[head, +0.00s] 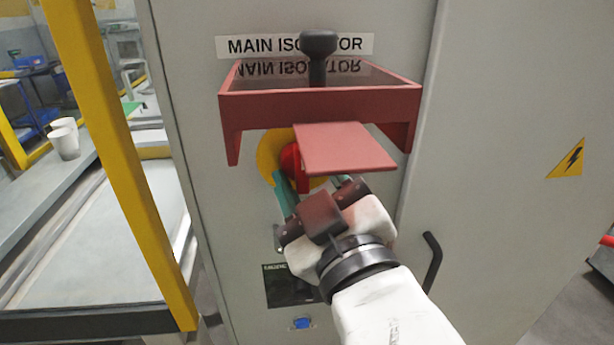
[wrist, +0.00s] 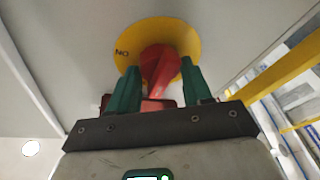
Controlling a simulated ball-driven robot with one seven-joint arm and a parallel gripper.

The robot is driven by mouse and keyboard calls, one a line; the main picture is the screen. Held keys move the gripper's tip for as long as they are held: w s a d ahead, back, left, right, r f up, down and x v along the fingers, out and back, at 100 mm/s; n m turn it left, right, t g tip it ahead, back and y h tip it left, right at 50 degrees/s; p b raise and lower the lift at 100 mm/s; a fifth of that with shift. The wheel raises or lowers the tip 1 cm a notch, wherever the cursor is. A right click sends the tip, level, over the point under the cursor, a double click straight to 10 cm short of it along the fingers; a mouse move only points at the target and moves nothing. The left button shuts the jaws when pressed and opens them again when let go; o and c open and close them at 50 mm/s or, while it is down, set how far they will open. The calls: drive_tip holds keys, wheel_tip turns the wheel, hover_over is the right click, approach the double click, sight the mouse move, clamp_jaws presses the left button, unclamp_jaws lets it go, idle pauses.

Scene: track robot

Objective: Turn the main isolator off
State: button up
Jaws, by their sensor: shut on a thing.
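The main isolator is a red rotary handle (head: 290,161) on a yellow disc (head: 267,158) on the grey cabinet, under a "MAIN ISOLATOR" label (head: 263,46). My gripper (head: 306,182) reaches up from below with its teal fingers on either side of the handle, shut on it. In the wrist view the red handle (wrist: 158,66) stands between the green fingers (wrist: 161,88), and lettering shows on the left of the yellow disc (wrist: 186,38). A red-framed clear cover (head: 318,108) with a black knob (head: 319,44) sticks out above. A red plate (head: 345,147) partly hides the handle.
A black door handle (head: 432,262) is on the cabinet at lower right, beside a door seam. A yellow post (head: 118,160) stands left of the cabinet, before a grey bench with white cups (head: 65,142). A yellow warning triangle (head: 567,160) is at right.

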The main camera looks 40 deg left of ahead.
drive_tip(key=shift+a+f+n, duration=0.1)
drive_tip(key=shift+f+n, duration=0.1)
drive_tip(key=shift+n, duration=0.1)
drive_tip(key=o, duration=1)
drive_tip(key=shift+r, duration=0.1)
drive_tip(key=shift+o, duration=0.2)
drive_tip(key=p+v, duration=0.2)
drive_tip(key=v, duration=0.9)
